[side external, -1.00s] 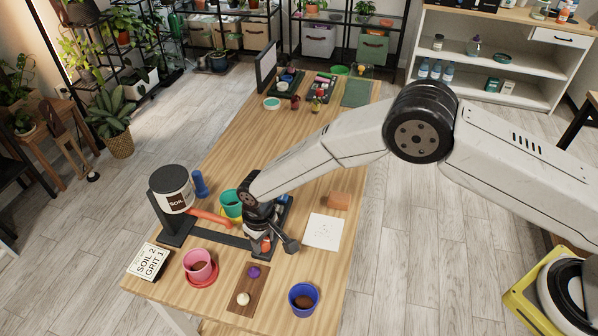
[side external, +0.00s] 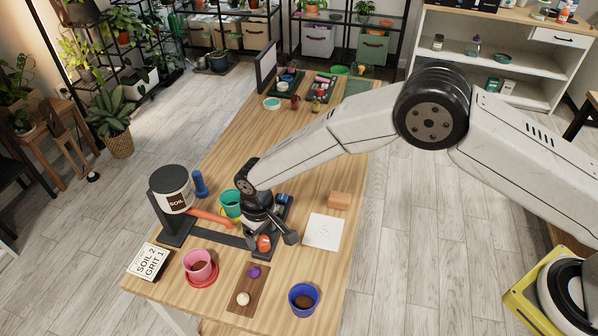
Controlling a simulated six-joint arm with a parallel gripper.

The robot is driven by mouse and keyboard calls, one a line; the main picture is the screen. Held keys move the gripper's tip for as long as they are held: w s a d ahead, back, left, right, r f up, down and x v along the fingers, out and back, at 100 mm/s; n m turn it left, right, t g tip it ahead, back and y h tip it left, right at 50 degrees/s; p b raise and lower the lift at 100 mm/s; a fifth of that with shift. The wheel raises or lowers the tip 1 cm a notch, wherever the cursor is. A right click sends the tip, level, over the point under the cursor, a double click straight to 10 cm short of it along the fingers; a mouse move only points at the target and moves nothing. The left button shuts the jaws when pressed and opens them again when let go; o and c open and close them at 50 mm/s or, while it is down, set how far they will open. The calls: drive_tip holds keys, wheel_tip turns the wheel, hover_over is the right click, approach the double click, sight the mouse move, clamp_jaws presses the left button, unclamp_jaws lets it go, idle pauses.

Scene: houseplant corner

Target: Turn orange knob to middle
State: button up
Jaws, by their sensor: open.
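The orange knob (side external: 264,242) sits near the front end of a dark panel (side external: 283,217) on the wooden table. My gripper (side external: 270,239) points down over this end of the panel. Its jaws are open, one finger on the left of the knob and one on the right. I cannot tell whether either finger touches the knob. The knob's turn position is too small to read. Blue parts (side external: 283,198) show at the panel's far end, and my wrist hides its middle.
A soil dispenser (side external: 173,190) with an orange-red chute (side external: 211,217) stands to the left. A pink pot (side external: 198,264), a blue pot (side external: 303,298) and a wooden board (side external: 238,306) stand in front. White paper (side external: 322,231) lies right.

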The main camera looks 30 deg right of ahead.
sight(266, 238)
drive_tip(key=shift+r, duration=2.35)
drive_tip(key=shift+w+d+r, duration=0.1)
drive_tip(key=shift+d+r, duration=0.2)
drive_tip(key=shift+d, duration=0.15)
drive_tip(key=s+d+r+m+t, duration=0.1)
drive_tip(key=s+d+r, duration=0.1)
drive_tip(key=d+r, duration=0.5)
drive_tip(key=s+d+r+m, duration=0.1)
drive_tip(key=s+d+r, duration=0.15)
drive_tip(key=d, duration=0.85)
drive_tip(key=s+d+r+m+t, duration=0.1)
drive_tip(key=s+d+r+m, duration=0.1)
drive_tip(key=s+d, duration=1)
drive_tip(key=shift+s+r+m+t, duration=0.3)
drive_tip(key=shift+s+r, duration=0.05)
drive_tip(key=shift+s, duration=0.6)
